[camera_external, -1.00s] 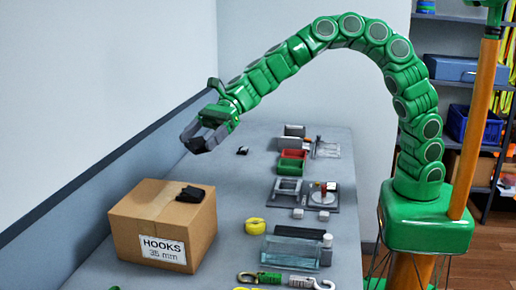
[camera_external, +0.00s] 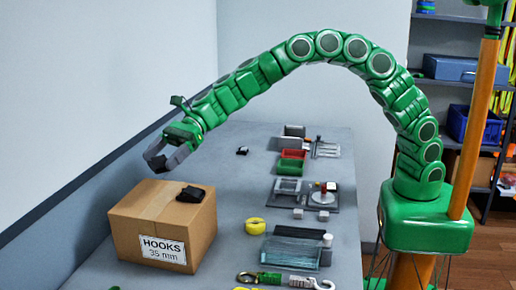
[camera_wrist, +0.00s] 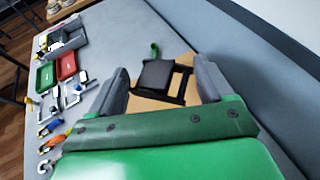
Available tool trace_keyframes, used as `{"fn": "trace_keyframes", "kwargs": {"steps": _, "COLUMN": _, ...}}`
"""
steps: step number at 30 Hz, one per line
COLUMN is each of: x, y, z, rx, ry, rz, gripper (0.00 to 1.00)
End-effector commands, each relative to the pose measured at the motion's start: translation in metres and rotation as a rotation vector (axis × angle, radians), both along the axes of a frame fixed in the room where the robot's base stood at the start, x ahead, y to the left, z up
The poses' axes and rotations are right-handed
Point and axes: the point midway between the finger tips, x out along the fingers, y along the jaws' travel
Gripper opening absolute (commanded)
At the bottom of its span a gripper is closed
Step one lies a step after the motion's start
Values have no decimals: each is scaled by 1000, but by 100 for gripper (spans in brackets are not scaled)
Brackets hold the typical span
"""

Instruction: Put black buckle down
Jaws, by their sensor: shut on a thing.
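My gripper (camera_external: 164,164) is above the far left part of the cardboard box, pointing down and left, with its grey fingers a little clear of the box top. In the wrist view, the black buckle (camera_wrist: 157,75) shows between the fingers as a dark block with an open black frame, over the tan box top. My gripper (camera_wrist: 162,78) is shut on it. A separate black piece (camera_external: 190,194) lies on top of the cardboard box (camera_external: 140,236), which is labelled HOOKS.
The wall (camera_external: 90,110) runs close along the left side of the grey table (camera_external: 225,190). A small black-and-white piece (camera_external: 242,151) lies farther back. Bare table lies between.

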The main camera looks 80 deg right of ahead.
Motion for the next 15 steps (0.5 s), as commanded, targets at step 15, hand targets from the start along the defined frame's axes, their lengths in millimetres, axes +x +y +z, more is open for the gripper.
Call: {"fn": "trace_keyframes", "kwargs": {"steps": 15, "x": 34, "y": 17, "z": -46, "rx": -2, "ry": -1, "rz": -1, "gripper": 42}}
